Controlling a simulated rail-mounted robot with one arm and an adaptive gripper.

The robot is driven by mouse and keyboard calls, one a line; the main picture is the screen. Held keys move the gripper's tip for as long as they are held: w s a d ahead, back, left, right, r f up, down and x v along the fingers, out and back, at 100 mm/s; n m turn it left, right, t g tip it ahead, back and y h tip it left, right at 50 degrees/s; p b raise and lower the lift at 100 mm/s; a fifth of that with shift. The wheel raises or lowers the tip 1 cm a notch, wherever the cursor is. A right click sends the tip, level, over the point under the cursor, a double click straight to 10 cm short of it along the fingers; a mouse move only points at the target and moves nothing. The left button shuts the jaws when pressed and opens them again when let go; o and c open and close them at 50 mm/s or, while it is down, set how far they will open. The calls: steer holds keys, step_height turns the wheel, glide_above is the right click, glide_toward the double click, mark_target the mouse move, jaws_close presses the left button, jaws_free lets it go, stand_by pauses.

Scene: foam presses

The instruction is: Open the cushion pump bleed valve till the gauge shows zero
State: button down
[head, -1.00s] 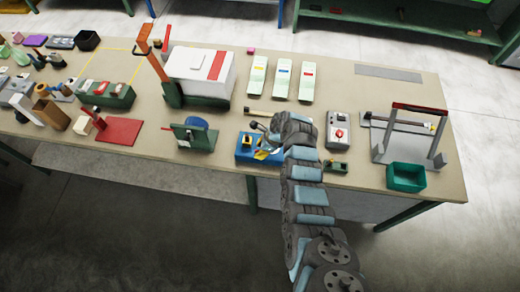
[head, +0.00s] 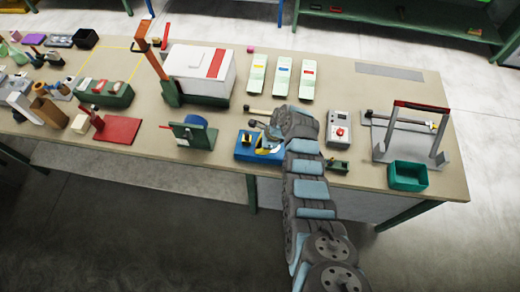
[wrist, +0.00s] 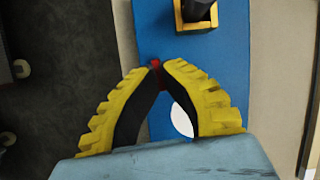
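The cushion pump (head: 246,152) is a blue base near the table's front edge, with a black and yellow block on it. In the wrist view its blue base (wrist: 233,70) lies below my gripper (wrist: 162,67). The yellow ridged fingers converge on a small red knob, apparently the bleed valve (wrist: 155,63), and their tips close around it. A white round face, perhaps the gauge (wrist: 182,120), is partly hidden behind the right finger; no reading shows. The yellow-framed black block (wrist: 196,12) is at the wrist view's top. In the head view my wrist partly covers the pump.
A grey control box with a red knob (head: 339,129) stands right of my arm. A small green block (head: 338,167) is close beside my arm. A green tray (head: 408,176) and a grey frame (head: 440,140) are farther right. A green stand (head: 195,133) is left of the pump.

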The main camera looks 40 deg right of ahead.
steer(key=n+b, duration=0.1)
steer(key=b, duration=0.1)
steer(key=n+g+y+b, duration=0.1)
steer(key=n+b, duration=0.3)
steer(key=shift+w+f+g, duration=0.2)
steer(key=shift+f+g, duration=0.2)
steer(key=n+g+b, duration=0.1)
steer(key=n+b, duration=0.3)
steer(key=b, duration=0.2)
steer(key=shift+y, duration=0.3)
steer(key=n+g+b, duration=0.2)
steer(key=n+b, duration=0.2)
steer(key=b, duration=0.6)
steer(key=shift+w+f+n, duration=0.1)
steer(key=shift+w+n, duration=0.05)
steer(key=shift+n, duration=0.15)
steer(key=n+b, duration=0.1)
steer(key=b, duration=0.1)
steer(key=n+g+h+b, duration=0.1)
steer(key=b, duration=0.2)
steer(key=shift+r+n, duration=0.25)
steer(key=shift+n, duration=0.05)
steer(key=shift+r+b, duration=0.15)
steer(key=shift+b, duration=0.35)
steer(key=c, duration=1.2)
jaws_free()
steer(key=shift+r+p, duration=0.2)
steer(key=shift+p, duration=0.4)
